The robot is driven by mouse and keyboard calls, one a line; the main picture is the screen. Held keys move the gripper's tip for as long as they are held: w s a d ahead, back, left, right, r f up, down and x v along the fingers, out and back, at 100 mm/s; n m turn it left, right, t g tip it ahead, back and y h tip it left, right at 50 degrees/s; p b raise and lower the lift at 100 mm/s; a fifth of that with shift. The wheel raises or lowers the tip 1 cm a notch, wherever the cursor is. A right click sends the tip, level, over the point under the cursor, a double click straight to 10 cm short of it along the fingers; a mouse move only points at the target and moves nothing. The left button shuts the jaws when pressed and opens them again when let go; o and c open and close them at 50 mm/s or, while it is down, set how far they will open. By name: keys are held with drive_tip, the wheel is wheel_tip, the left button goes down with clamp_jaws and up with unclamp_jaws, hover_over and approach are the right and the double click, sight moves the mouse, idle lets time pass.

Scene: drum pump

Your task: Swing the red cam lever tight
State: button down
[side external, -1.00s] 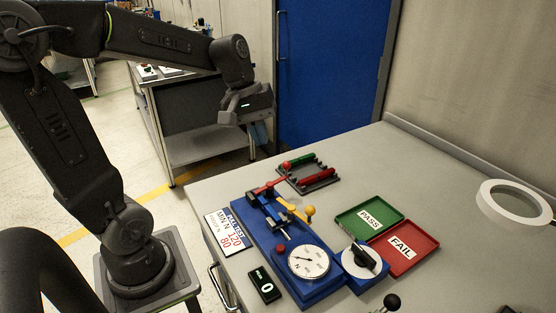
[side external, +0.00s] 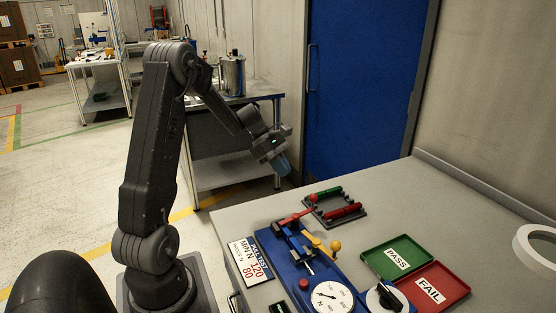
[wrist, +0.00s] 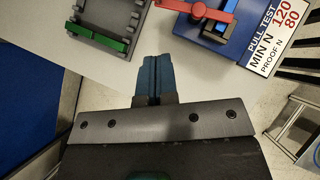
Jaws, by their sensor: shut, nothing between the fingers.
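The red cam lever (side external: 298,217) sits at the far end of the blue test fixture (side external: 290,262), next to a yellow lever with a ball end (side external: 334,246). In the wrist view the red lever (wrist: 195,10) lies across the fixture at the top, ahead of the fingertips and to their right. My gripper (side external: 281,166) is in the air off the table's far left edge, apart from the lever. In the wrist view its blue fingers (wrist: 155,78) are together with nothing between them.
A grey rack (side external: 336,212) with green and red handles stands beyond the fixture. Green PASS (side external: 397,258) and red FAIL (side external: 436,288) trays lie to the right. A pull-test sign (side external: 249,261) lies left of the fixture. A dial gauge (side external: 332,297) is at the front.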

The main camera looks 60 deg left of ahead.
drive_tip(key=w+d+f, duration=0.3)
drive_tip(key=d+f, duration=0.1)
drive_tip(key=d, duration=0.2)
drive_tip(key=shift+w, duration=0.2)
